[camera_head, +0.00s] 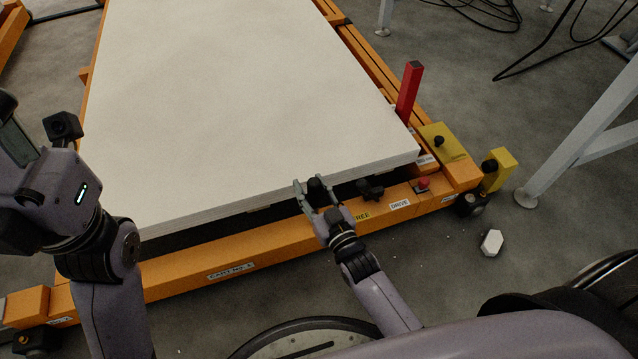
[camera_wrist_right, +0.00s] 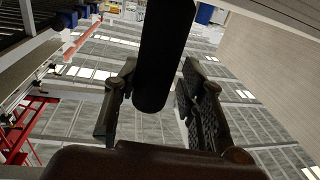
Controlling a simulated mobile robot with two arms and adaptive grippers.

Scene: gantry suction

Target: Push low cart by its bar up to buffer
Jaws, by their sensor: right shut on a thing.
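The low orange cart (camera_head: 215,262) lies in front of me, with a labelled orange beam along its near side. A large pale slab or stack of sheets (camera_head: 240,90) covers its top. My right gripper (camera_head: 314,184) is at the near edge, close to the "FREE" and "DRIVE" labels. It is shut on a black handle, whose rounded dark end shows between the fingers in the right wrist view (camera_wrist_right: 160,70). What the handle joins to is hidden. My left gripper (camera_head: 18,140) is at the left picture edge, apart from the cart; its fingers do not show clearly.
A red post (camera_head: 409,90) stands at the cart's right side. A grey frame leg (camera_head: 580,135) stands on the right. A small white piece (camera_head: 491,242) and black cables (camera_head: 490,12) lie on the floor.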

